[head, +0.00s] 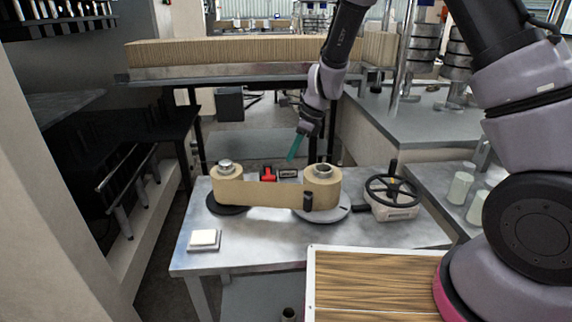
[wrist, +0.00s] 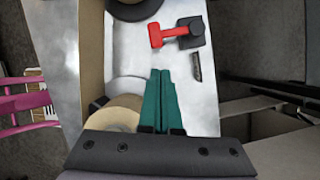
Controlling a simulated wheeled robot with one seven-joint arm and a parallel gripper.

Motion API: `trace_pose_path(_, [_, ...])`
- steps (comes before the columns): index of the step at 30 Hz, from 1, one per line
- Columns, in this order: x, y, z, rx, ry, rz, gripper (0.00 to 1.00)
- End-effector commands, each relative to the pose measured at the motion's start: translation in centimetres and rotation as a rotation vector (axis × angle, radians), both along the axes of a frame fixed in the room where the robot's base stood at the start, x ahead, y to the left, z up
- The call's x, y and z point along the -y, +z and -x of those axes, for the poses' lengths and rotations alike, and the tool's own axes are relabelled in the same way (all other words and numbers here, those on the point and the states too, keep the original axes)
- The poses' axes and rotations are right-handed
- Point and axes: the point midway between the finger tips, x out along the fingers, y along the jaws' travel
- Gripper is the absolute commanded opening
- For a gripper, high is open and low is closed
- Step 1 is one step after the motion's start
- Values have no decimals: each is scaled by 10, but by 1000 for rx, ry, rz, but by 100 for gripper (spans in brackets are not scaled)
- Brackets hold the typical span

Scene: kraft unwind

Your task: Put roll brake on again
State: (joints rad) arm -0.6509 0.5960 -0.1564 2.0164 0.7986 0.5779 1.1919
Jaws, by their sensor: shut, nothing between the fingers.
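The roll brake shows as a red lever (head: 268,174) on the table behind the paper web, between the two rolls. In the wrist view the red T-shaped lever (wrist: 166,35) lies sideways, its stem running to a black block (wrist: 196,33). My gripper (head: 291,159) is above the table, behind the web and near the right roll. In the wrist view its green fingers (wrist: 160,72) are together and empty, pointing toward the lever but apart from it. The right kraft roll (head: 322,186) and the left kraft roll (head: 228,186) stand on spindles, joined by the paper web (head: 265,194).
A small dark plate (head: 288,173) sits beside the brake. A black handwheel (head: 392,189) stands at the table's right, a pale square pad (head: 204,238) at front left. A wood-grained panel (head: 375,285) is in front. The front middle of the metal table (head: 265,240) is clear.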

Motion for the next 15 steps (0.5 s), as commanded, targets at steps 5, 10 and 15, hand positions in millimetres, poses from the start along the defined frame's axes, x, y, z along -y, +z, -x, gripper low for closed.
trace_pose_path(5, [8,20,1,1,1,0,0])
trace_pose_path(10, [10,25,1,1,0,0,0])
trace_pose_path(15, [10,25,1,2,-1,0,0])
